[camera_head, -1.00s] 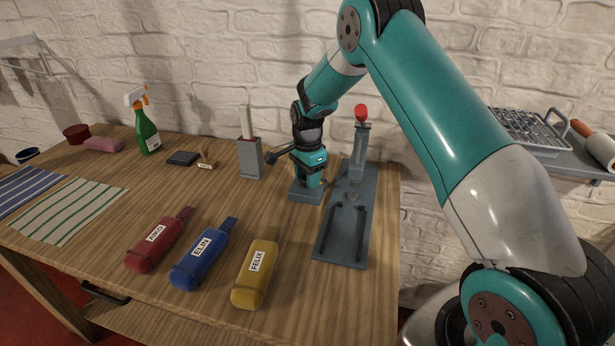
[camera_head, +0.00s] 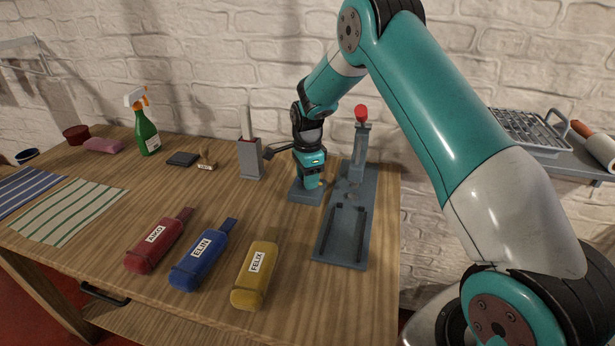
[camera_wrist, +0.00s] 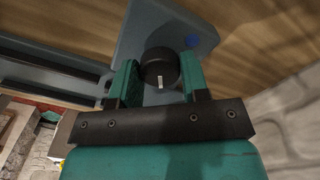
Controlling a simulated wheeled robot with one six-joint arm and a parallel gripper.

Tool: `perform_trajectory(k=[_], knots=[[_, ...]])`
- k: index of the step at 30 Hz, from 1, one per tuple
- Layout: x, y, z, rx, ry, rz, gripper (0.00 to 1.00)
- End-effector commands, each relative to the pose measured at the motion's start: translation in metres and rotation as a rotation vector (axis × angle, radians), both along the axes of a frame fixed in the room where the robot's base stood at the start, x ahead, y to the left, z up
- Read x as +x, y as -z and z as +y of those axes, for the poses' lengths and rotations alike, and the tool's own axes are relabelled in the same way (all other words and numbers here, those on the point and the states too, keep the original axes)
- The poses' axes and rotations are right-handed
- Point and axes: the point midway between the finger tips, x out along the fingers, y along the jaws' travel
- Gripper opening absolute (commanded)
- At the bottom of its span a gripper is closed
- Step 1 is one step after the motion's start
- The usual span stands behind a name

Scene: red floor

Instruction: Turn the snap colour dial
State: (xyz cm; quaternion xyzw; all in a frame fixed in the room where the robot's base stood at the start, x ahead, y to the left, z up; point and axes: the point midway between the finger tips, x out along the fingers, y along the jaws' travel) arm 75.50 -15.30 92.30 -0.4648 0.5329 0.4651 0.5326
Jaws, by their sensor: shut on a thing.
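The snap dial is a round black knob (camera_wrist: 160,66) with a short white mark, on a blue-grey base plate (camera_wrist: 140,25). A blue dot (camera_wrist: 192,40) shows on the plate near the knob. In the head view the base (camera_head: 303,196) stands near the right end of the table, and my gripper hides the knob. My gripper (camera_wrist: 161,80) points down over the base, with its two teal fingers on either side of the knob, shut on it. It also shows in the head view (camera_head: 309,184). Any other colour marks are hidden.
A grey fixture (camera_head: 343,256) with a red-topped post stands close at the right. A grey holder (camera_head: 250,160) is at the left. A green spray bottle (camera_head: 147,132) and striped cloths (camera_head: 70,210) are farther left.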

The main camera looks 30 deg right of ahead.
Motion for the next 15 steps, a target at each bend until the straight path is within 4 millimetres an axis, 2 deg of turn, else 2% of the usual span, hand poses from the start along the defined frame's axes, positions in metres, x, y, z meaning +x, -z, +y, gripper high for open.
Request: perform_trajectory(k=[1, 2, 4, 5, 15], knots=[[0.0008, -0.0011, 0.0, 0.0, -0.001, -0.003, 0.18], [0.0008, -0.0011, 0.0, 0.0, -0.001, -0.003, 0.49], [0.0007, -0.001, 0.0, 0.0, -0.001, -0.003, 0.65], [0.0007, -0.001, 0.0, 0.0, -0.001, -0.002, 0.67], [0.0008, -0.0052, 0.0, 0.0, -0.001, -0.003, 0.67]])
